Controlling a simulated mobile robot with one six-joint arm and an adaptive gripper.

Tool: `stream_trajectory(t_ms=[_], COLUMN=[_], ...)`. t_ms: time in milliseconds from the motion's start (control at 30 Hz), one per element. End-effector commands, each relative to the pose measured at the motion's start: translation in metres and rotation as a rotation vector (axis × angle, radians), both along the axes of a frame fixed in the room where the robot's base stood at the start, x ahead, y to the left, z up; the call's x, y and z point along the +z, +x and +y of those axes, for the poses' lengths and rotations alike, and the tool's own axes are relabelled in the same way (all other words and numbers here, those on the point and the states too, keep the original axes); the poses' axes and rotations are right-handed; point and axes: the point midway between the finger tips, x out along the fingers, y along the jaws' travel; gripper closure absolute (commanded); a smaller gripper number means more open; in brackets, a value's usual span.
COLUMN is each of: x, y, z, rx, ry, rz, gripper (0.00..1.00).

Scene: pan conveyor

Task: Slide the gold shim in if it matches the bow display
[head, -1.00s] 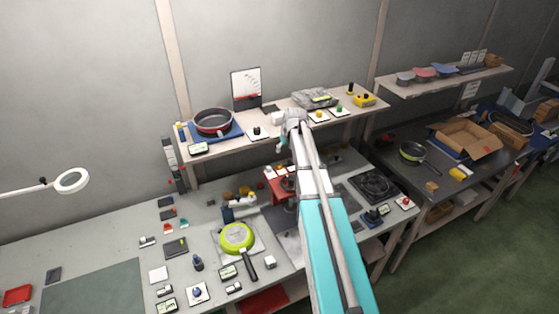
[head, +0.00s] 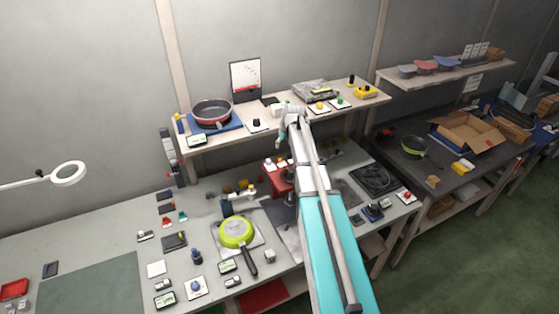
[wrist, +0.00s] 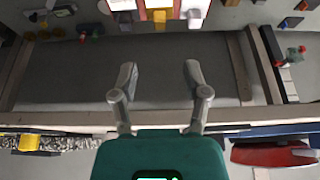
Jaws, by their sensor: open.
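In the wrist view my gripper (wrist: 160,78) is open, with nothing between its two fingers. It is over a dark grey flat surface. A small gold piece (wrist: 160,17), which may be the gold shim, shows at the top edge between pale pieces on a red holder (wrist: 177,5). It is ahead of my fingertips and apart from them. In the head view a red stand (head: 279,178) is beside my arm and partly hidden by it. Small screens (head: 227,266) (head: 196,140) are too small to read, and I cannot tell which is the bow display.
A green pan (head: 236,232) lies on the bench, left of my arm. A red pan (head: 211,110) is on the shelf (head: 240,133) above. Many small items crowd the bench. A cardboard box (head: 467,133) is on the right table. The grey-green mat (head: 95,285) is clear.

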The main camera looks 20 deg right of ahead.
Motion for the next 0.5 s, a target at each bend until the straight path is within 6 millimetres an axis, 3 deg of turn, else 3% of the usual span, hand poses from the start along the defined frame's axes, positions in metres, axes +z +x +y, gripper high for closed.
stream_trajectory(t_ms=[500], x=[-0.044], y=[0.018], z=[0.001], rx=[0.001], ry=[0.0], rz=[0.0], gripper=[0.4])
